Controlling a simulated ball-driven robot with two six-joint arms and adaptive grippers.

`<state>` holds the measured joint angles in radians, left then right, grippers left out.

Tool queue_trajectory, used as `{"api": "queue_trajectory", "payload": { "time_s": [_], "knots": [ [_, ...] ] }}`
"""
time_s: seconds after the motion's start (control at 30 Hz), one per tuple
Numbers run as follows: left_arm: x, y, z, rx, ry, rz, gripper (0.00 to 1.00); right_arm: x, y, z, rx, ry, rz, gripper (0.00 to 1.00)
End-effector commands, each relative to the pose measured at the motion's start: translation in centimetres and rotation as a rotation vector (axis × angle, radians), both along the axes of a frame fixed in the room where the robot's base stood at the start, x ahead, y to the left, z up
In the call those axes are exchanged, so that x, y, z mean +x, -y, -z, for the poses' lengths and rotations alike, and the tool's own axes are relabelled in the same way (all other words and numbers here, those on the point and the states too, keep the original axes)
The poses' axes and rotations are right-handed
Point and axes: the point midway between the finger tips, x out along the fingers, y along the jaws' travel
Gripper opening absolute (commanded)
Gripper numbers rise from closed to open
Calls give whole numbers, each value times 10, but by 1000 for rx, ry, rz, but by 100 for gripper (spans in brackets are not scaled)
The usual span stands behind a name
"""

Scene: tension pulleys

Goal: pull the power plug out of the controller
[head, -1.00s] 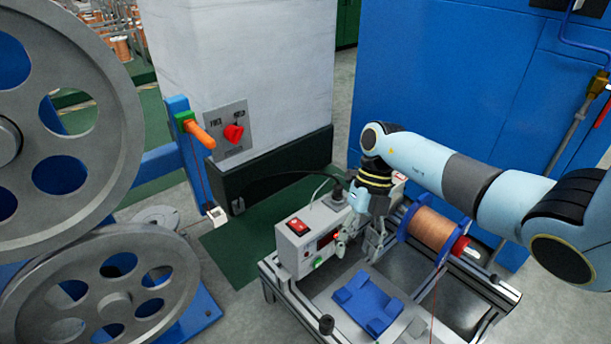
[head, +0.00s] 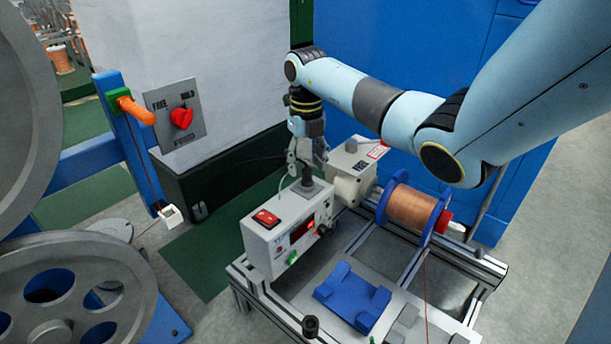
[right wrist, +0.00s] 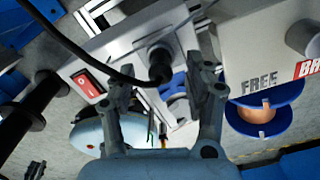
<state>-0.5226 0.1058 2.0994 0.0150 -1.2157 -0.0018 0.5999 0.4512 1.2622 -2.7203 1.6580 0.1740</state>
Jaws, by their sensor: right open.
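The controller (head: 285,238) is a pale grey box with a red rocker switch (head: 265,217) on top and a lit red display on its front. The black power plug (head: 309,187) stands in the controller's top; it also shows in the right wrist view (right wrist: 158,66), with a black cable (right wrist: 75,45) curving off it. My right gripper (head: 307,168) is just above the plug. In the right wrist view my right gripper (right wrist: 163,82) is open, with the plug between its fingers in the picture; I cannot see contact. My left gripper is not in view.
A copper wire spool (head: 412,209) with blue flanges stands right of the controller. A pale housing (head: 352,170) is close behind it. A blue cradle (head: 350,297) lies in front on the metal frame. Large grey pulleys (head: 75,285) stand at the left.

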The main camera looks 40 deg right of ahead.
Motion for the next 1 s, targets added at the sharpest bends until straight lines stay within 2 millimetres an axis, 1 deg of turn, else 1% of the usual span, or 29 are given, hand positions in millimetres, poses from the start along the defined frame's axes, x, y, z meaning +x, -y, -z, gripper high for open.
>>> {"api": "queue_trajectory", "payload": {
  "time_s": [0.03, 0.2, 0.53, 0.57, 0.9, 0.97, 1.0],
  "knots": [
    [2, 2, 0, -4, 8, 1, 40, -1, 0, 12, 1, -5, 0, 53],
    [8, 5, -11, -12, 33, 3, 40, 0, 0, 26, -1, -1, 1, 53],
    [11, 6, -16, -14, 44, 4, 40, 0, 0, 29, -1, 1, 0, 53],
    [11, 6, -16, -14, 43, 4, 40, 0, 0, 29, 0, 1, 0, 51],
    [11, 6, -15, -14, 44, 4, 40, 0, 0, 29, 0, 0, 0, 7],
    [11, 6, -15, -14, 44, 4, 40, 0, 0, 29, 0, 0, 0, 0],
    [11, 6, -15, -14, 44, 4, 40, 0, 0, 29, 0, 0, 0, 0]
  ]
}}
